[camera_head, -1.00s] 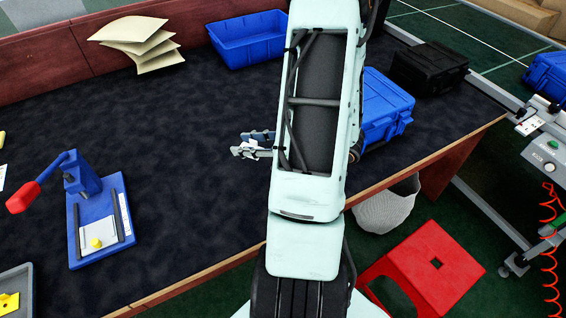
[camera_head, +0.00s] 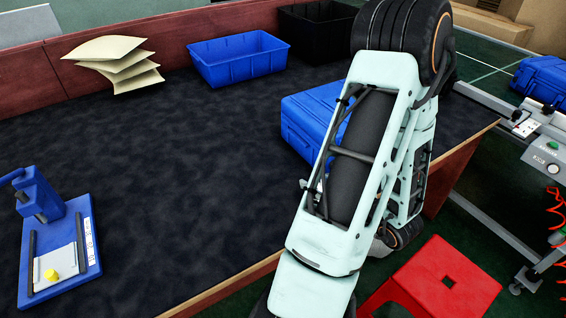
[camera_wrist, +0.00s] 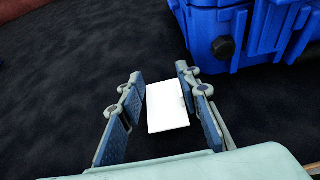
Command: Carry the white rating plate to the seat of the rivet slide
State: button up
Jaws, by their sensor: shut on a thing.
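The white rating plate (camera_wrist: 167,108) is a small white rectangle between the fingers of my gripper (camera_wrist: 160,74) in the wrist view. My gripper is shut on it, over the dark tabletop. In the head view my arm hides the gripper and the plate. The device is well to the left of my arm.
A blue case (camera_head: 305,125) stands beside my arm, close beyond the gripper in the wrist view (camera_wrist: 212,35). A blue tray (camera_head: 238,68), a black box (camera_head: 318,35) and cream sheets (camera_head: 112,60) are at the back. The middle table is clear. A red stool (camera_head: 435,285) stands in front.

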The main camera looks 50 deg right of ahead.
send_near(289, 165)
jog(key=w, duration=0.2)
jog(key=w+d, duration=0.1)
jog(key=w, duration=0.2)
jog(key=shift+d+r, duration=0.1)
jog(key=w, duration=0.2)
jog(key=w+d, duration=0.1)
jog(key=w, duration=0.1)
jog(key=shift+w, duration=0.15)
jog(key=shift+f, duration=0.7)
jog(key=shift+f+b, duration=0.3)
jog(key=shift+b, duration=0.2)
jog(key=o, duration=0.8)
jog(key=shift+r, duration=0.1)
jog(key=shift+o, duration=0.2)
